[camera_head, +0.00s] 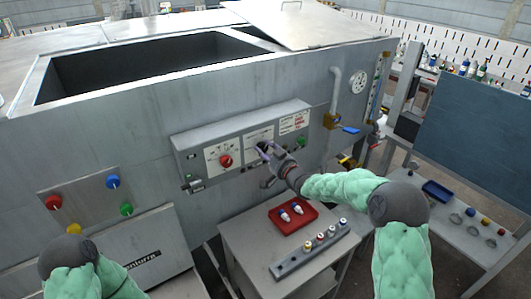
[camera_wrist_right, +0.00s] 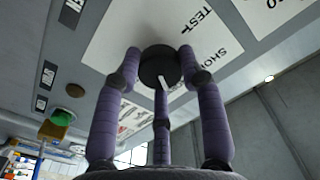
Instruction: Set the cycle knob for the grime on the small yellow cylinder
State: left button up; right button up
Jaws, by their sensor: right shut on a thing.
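My right gripper (camera_head: 267,157) is at the control panel (camera_head: 185,140) on the front of the big grey machine. In the right wrist view its purple fingers are closed around a black knob (camera_wrist_right: 156,66). The knob has a white pointer mark and sits on a white label plate, with the words "TEST" and "SHO…" beside it; the rest of that word is cut off. In the head view the gripper hides the knob. I cannot clearly make out the small yellow cylinder. My left arm shows at the lower left; its gripper is out of view.
A red knob (camera_head: 225,160) is left of my gripper, a green button (camera_head: 302,142) right of it. Below, a small table (camera_head: 240,236) bears a red tray (camera_head: 281,228) and a rack (camera_head: 285,269) of small capped bottles. A blue-handled valve (camera_head: 350,130) is at right.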

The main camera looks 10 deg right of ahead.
jog(key=shift+w+d+r, duration=0.15)
jog(key=shift+r, duration=0.45)
jog(key=o, duration=0.9)
jog(key=shift+o, duration=1.2)
jog(key=shift+f, duration=0.2)
jog(key=shift+f, duration=0.1)
jog(key=v, duration=1.2)
